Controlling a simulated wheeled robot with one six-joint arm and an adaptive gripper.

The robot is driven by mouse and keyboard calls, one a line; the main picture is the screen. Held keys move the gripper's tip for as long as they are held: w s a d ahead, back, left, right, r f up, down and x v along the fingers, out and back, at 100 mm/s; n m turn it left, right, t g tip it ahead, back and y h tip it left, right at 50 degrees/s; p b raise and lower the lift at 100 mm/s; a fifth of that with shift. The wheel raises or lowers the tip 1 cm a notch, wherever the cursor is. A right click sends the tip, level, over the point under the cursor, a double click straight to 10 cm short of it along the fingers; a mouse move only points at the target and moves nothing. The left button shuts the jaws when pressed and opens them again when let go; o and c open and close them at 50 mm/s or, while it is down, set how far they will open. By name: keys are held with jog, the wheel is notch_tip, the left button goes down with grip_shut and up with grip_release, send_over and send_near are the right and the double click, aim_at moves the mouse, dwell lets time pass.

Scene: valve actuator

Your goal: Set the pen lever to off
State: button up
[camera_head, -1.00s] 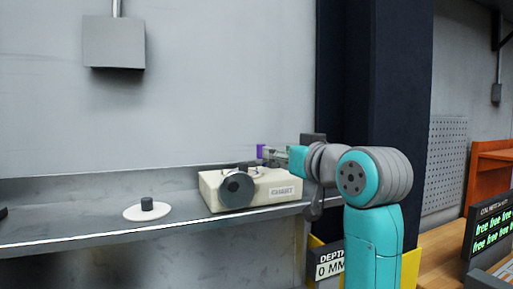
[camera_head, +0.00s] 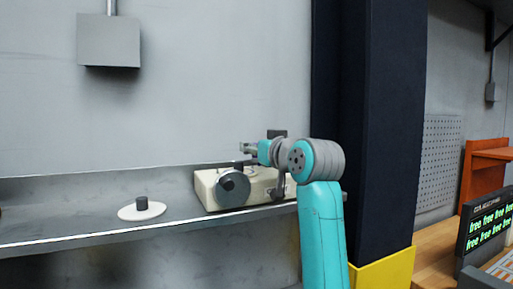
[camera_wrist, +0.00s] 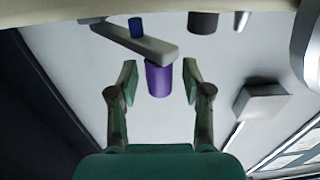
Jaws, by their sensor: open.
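The cream recorder box (camera_head: 208,190) sits on the shelf with a round dark disc on its front. In the wrist view, a grey lever bar (camera_wrist: 120,38) carries a purple cylindrical grip (camera_wrist: 158,84) at one end and a blue pin (camera_wrist: 136,27) on it. It appears to be the pen lever. My gripper (camera_wrist: 160,78) is open, with the purple grip between its fingertips and a gap visible on both sides. In the head view my gripper (camera_head: 246,148) is just above the box; the purple grip cannot be made out there.
A white disc with a dark knob (camera_head: 142,207) lies on the shelf (camera_head: 70,228) left of the box. A grey wall box (camera_head: 108,40) hangs above. A dark column (camera_head: 375,120) stands to the right.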

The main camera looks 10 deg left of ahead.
grip_shut()
jog(key=shift+d, duration=0.1)
jog(key=shift+d+n+g+y, duration=1.55)
jog(key=shift+n+g+y, duration=0.05)
jog(key=shift+g+y, duration=0.2)
jog(key=d+n+g+y, duration=0.2)
jog(key=g, duration=0.1)
jog(key=shift+w+d+n+g, duration=0.2)
jog(key=shift+w+n+g, duration=0.1)
jog(key=shift+w+n, duration=0.1)
jog(key=shift+w+d, duration=0.25)
jog(key=shift+d, duration=0.25)
jog(key=shift+w+d, duration=0.2)
jog(key=shift+d, duration=0.3)
grip_release()
jog(key=shift+w, duration=0.1)
